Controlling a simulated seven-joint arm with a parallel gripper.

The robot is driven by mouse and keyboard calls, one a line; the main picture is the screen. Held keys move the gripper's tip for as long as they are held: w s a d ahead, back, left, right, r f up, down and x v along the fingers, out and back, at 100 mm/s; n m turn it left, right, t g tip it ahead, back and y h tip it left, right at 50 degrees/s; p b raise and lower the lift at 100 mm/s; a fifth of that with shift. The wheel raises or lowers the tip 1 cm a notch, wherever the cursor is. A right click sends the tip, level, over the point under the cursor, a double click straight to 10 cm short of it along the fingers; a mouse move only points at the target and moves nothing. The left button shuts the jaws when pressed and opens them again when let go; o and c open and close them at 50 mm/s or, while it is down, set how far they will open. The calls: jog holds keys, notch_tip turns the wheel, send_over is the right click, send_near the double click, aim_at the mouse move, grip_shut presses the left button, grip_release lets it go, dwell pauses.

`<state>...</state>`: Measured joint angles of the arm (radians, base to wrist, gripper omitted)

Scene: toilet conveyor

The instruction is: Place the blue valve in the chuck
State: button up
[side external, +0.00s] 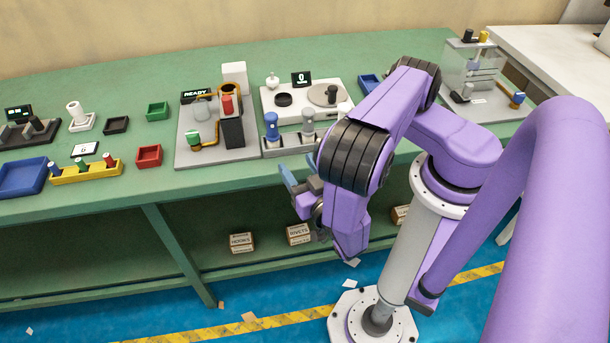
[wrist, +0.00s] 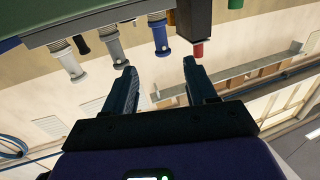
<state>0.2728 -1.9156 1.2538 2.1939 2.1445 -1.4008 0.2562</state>
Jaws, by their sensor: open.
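The blue valve (side external: 271,126) stands upright at the left end of a grey rack (side external: 288,147) near the bench's front edge. It also shows in the wrist view (wrist: 159,36), beyond the gap between my fingers. A grey valve (side external: 307,122) stands to its right in the rack. My gripper (side external: 298,176) is open and empty, in front of the bench edge and apart from the blue valve. Its two fingers show in the wrist view (wrist: 158,68). I cannot tell for certain which part is the chuck; a black block (side external: 233,132) with a red piece on top stands left of the rack.
A grey station plate (side external: 186,160) with a READY display is left of the rack. A white device (side external: 316,112) with round plates stands behind it. Red (side external: 149,156), green (side external: 157,111) and yellow (side external: 88,174) containers lie farther left. The bench edge (side external: 180,184) is below the rack.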

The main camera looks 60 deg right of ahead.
jog(key=s+a+f+n+g+y, duration=0.1)
jog(key=s+a+n+g+y, duration=0.1)
jog(key=a+g+y, duration=0.5)
jog(key=s+a+n+g+y, duration=0.2)
jog(key=a+n+y, duration=0.15)
jog(key=a, duration=0.55)
jog(key=s+d+r+n+g+y, duration=0.1)
jog(key=s+d+r+n+g, duration=0.2)
jog(key=r, duration=0.3)
jog(key=s+d+r+n+g+y, duration=0.2)
jog(key=s+d+r+n+g, duration=0.1)
jog(key=s+r+n+g, duration=0.1)
notch_tip(320, 180, up, 2)
jog(key=shift+s+r+n, duration=0.15)
jog(key=shift+s+n, duration=0.65)
jog(key=shift+n, duration=0.25)
jog(key=shift+o, duration=1)
jog(key=d+r+n+h, duration=0.3)
jog(key=d+n+h, duration=0.1)
jog(key=d, duration=1)
jog(key=shift+w+r+t, duration=0.3)
jog(key=shift+r, duration=0.1)
jog(key=shift+d, duration=0.1)
